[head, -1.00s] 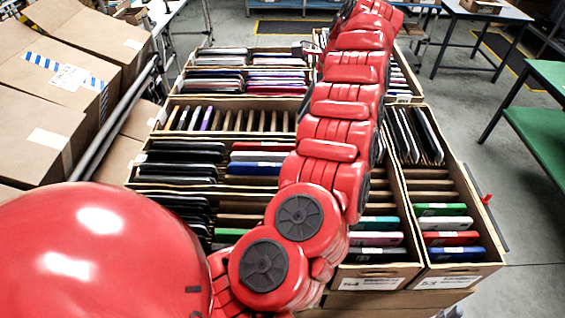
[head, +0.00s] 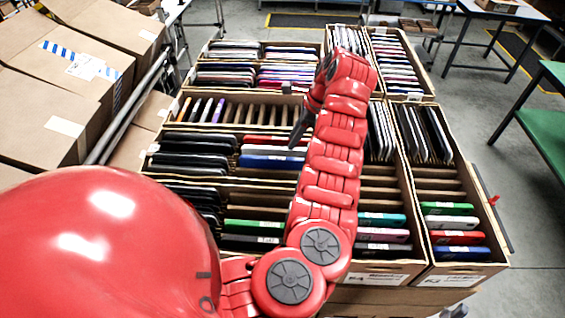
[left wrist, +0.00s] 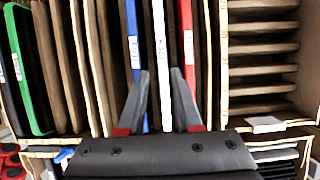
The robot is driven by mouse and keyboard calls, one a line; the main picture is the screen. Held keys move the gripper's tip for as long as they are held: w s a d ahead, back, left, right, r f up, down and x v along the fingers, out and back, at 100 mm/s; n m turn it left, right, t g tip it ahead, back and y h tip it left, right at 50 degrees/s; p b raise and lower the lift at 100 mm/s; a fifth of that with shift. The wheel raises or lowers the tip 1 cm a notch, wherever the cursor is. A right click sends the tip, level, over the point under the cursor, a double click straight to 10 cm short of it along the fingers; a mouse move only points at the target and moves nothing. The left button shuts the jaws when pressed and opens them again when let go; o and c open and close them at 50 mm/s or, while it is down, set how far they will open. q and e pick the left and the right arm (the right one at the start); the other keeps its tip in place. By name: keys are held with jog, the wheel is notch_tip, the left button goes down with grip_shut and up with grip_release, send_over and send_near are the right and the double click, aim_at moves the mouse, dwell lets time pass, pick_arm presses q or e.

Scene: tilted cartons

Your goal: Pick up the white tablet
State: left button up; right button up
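The white tablet (left wrist: 160,62) shows as a narrow upright edge in the left wrist view, between a blue tablet (left wrist: 132,42) and a red tablet (left wrist: 187,45). My left gripper (left wrist: 161,73) is open, with its two dark fingers apart on either side of the white tablet's line. I cannot tell how far above it the tips are. In the head view the left gripper (head: 302,125) hangs over the cartons, just right of the red (head: 270,139) and blue (head: 272,161) tablets. My right gripper is not in view.
Carton dividers and brown slats (left wrist: 100,60) stand close on both sides, with a green tablet (left wrist: 28,75) farther left. Several more cartons of tablets surround this one. Large brown boxes (head: 70,70) stand at the left; open floor (head: 535,200) lies right.

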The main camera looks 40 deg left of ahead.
aim_at(284, 148)
pick_arm(q)
jog(key=shift+a+f, duration=0.1)
jog(key=p+x, duration=0.4)
jog(key=shift+s+a+f, duration=0.1)
jog(key=shift+s+a, duration=0.1)
jog(key=shift+a, duration=0.2)
jog(key=shift+w+f, duration=0.1)
jog(key=shift+f, duration=0.2)
grip_shut()
